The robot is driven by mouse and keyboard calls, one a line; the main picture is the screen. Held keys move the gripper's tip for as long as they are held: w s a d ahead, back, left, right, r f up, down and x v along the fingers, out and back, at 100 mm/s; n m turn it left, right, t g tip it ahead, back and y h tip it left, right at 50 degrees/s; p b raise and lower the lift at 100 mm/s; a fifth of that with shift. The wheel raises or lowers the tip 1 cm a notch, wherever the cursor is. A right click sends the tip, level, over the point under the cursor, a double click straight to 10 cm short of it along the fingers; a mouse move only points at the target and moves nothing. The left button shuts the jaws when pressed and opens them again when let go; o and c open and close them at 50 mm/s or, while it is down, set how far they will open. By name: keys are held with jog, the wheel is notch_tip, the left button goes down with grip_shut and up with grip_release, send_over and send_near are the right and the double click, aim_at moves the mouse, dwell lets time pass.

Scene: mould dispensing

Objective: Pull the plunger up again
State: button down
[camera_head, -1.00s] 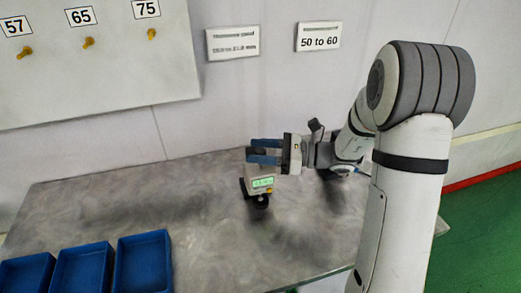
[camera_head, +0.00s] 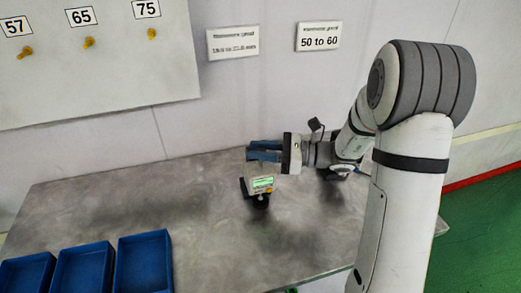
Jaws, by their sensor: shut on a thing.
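A small dispensing device with a lit green display (camera_head: 262,183) stands on the metal table, with a dark round part at its foot. My gripper (camera_head: 263,151) reaches in from the right, with its blue fingers above the device. The fingers are shut on the plunger at the device's top. The plunger itself is mostly hidden by the fingers and is too small to make out clearly. The text on the display cannot be read.
Blue trays (camera_head: 143,263) stand at the table's front left. A white board (camera_head: 95,55) with yellow pegs numbered 57, 65 and 75 hangs behind. A sign (camera_head: 318,37) reads "50 to 60". The metal table (camera_head: 130,205) is clear left of the device.

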jog(key=shift+r, duration=0.55)
jog(key=c, duration=1.2)
grip_release()
jog(key=shift+o, duration=0.2)
jog(key=d, duration=0.7)
jog(key=shift+s+d+b, duration=0.4)
jog(key=shift+b, duration=0.05)
